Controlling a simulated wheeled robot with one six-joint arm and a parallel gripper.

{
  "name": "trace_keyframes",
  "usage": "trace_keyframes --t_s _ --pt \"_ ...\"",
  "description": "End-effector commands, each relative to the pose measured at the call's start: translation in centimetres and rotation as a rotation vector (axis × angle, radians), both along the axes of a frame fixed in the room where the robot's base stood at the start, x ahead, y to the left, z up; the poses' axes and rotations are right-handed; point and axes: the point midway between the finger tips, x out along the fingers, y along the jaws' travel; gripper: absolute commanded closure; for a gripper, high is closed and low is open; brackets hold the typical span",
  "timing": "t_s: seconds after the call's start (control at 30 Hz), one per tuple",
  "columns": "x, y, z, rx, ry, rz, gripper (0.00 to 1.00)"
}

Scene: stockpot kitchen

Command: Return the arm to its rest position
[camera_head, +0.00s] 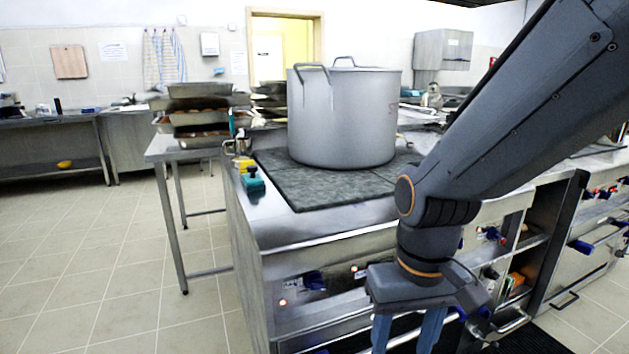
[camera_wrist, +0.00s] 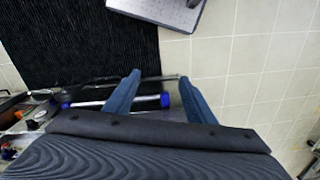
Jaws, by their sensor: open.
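My gripper (camera_head: 408,335) hangs in front of the stove in the head view, pointing down, with its two blue fingers apart. The tips run out of the bottom of that view. In the wrist view my gripper (camera_wrist: 160,90) is also open, with nothing between the fingertips. Behind and below the fingers there is a metal bar with blue ends (camera_wrist: 118,103). My arm reaches down from the upper right of the head view.
A large grey stockpot (camera_head: 345,120) stands on the dark cooktop (camera_head: 315,187) behind my gripper. Stacked trays (camera_head: 198,118) stand on a side table at left. A black mat (camera_wrist: 70,40) lies on the floor. The tiled floor (camera_head: 90,270) at left is clear.

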Motion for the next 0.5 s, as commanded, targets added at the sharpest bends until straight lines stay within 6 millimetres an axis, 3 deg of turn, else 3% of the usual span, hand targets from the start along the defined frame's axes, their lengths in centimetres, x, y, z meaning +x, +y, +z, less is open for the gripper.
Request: trace_keyframes --t_s 0.03,0.2,0.5 --pt "-0.3 -0.7 1.4 -0.004 0.005 -0.02 0.5" --pt "-0.4 -2.8 3.7 -0.016 0.007 -0.077 0.5" --pt "-0.7 -5.5 5.9 -0.027 0.008 -0.147 0.5"
